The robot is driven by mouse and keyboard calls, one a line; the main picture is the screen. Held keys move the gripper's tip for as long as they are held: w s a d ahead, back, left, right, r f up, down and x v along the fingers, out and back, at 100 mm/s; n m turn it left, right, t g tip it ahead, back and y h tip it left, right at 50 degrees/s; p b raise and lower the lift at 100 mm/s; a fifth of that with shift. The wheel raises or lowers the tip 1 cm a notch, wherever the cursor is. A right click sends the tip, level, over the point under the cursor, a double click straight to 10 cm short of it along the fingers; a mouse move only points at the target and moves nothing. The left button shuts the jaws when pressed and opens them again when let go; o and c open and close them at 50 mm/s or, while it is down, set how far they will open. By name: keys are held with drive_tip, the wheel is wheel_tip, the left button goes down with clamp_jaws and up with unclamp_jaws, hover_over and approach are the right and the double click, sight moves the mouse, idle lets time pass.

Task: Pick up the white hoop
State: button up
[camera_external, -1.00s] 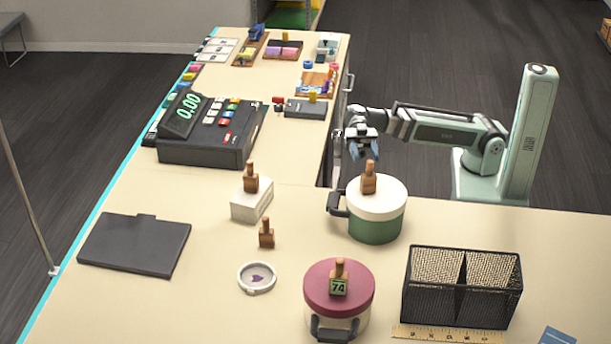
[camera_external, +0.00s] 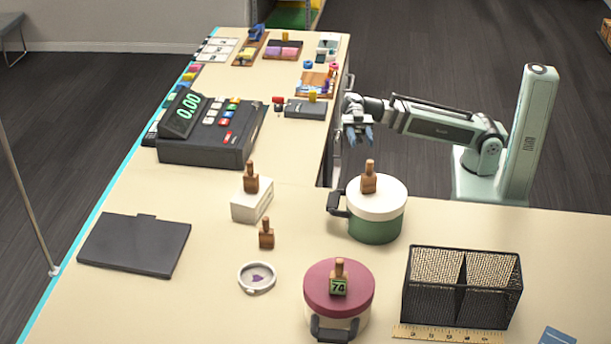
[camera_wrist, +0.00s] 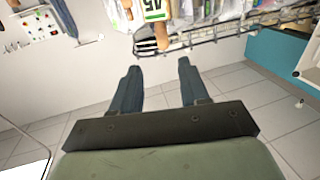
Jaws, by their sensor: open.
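The white hoop (camera_external: 243,279) lies flat on the counter, left of the maroon-lidded pot, in the external view. A small dark purple mark shows inside it. My gripper (camera_external: 359,142) is open and empty, in the air beyond the green pot, far from the hoop. In the wrist view my gripper (camera_wrist: 157,72) has its two blue-grey fingers spread with nothing between them. The hoop does not show in the wrist view.
A maroon-lidded pot (camera_external: 338,288) stands close right of the hoop. A green pot (camera_external: 376,229) with a white lid is nearer my arm. A wooden stamp (camera_external: 266,236), a white block (camera_external: 249,209), a black clipboard (camera_external: 135,245) and a mesh basket (camera_external: 433,293) surround it.

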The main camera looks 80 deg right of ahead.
drive_tip(key=shift+a, duration=0.1)
drive_tip(key=m+t+h, duration=0.3)
drive_tip(key=t+h, duration=0.1)
drive_tip(key=h, duration=0.9)
approach(333, 199)
drive_tip(key=f, duration=0.3)
drive_tip(key=shift+s, duration=0.25)
drive_tip(key=shift+a+x, duration=0.2)
drive_tip(key=shift+x, duration=1.2)
drive_tip(key=shift+a+x, duration=0.2)
drive_tip(key=shift+x, duration=1.2)
drive_tip(key=shift+w+r, duration=0.15)
drive_tip(key=shift+c, duration=0.3)
clamp_jaws()
